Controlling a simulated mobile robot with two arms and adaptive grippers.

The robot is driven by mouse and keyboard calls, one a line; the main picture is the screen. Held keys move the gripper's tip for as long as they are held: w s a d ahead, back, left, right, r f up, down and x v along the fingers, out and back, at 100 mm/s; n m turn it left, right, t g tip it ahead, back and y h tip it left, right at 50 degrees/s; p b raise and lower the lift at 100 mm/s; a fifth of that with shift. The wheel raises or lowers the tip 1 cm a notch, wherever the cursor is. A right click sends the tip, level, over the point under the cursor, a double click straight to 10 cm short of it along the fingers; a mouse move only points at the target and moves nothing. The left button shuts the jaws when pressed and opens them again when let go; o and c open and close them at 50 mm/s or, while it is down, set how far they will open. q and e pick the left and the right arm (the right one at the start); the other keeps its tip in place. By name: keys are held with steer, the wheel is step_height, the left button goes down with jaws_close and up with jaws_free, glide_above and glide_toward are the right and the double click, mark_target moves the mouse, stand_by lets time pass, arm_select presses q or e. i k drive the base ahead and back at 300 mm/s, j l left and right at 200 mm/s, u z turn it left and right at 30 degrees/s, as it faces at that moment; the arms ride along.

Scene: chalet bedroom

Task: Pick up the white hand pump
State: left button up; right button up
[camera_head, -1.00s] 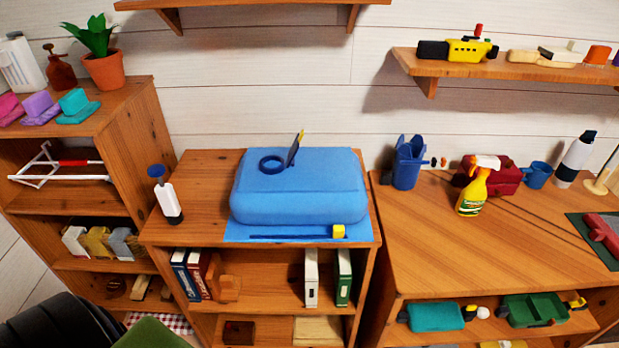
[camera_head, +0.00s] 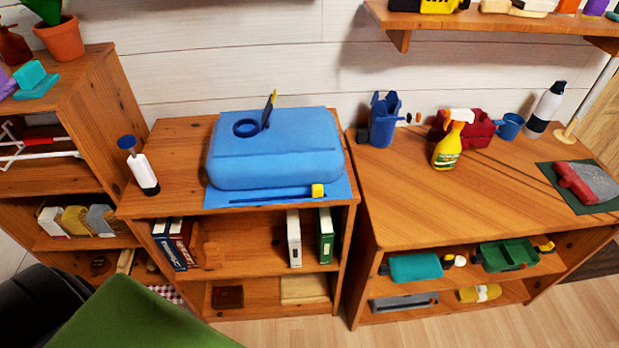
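The white hand pump (camera_head: 141,169) appears to be the small white cylinder with a blue cup-shaped top and a black base. It stands, leaning slightly in the picture, on the left end of the middle cabinet's top (camera_head: 180,148). It is left of a large blue container (camera_head: 275,160) and apart from it. Neither of my grippers is in view.
A blue mat (camera_head: 335,187) lies under the blue container. The taller left shelf unit (camera_head: 112,105) stands close beside the pump. A green surface (camera_head: 140,315) and a black rounded thing (camera_head: 35,305) fill the lower left. Bare floor (camera_head: 280,335) shows in front.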

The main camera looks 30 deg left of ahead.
mark_target(141, 168)
steer(key=u, duration=1.95)
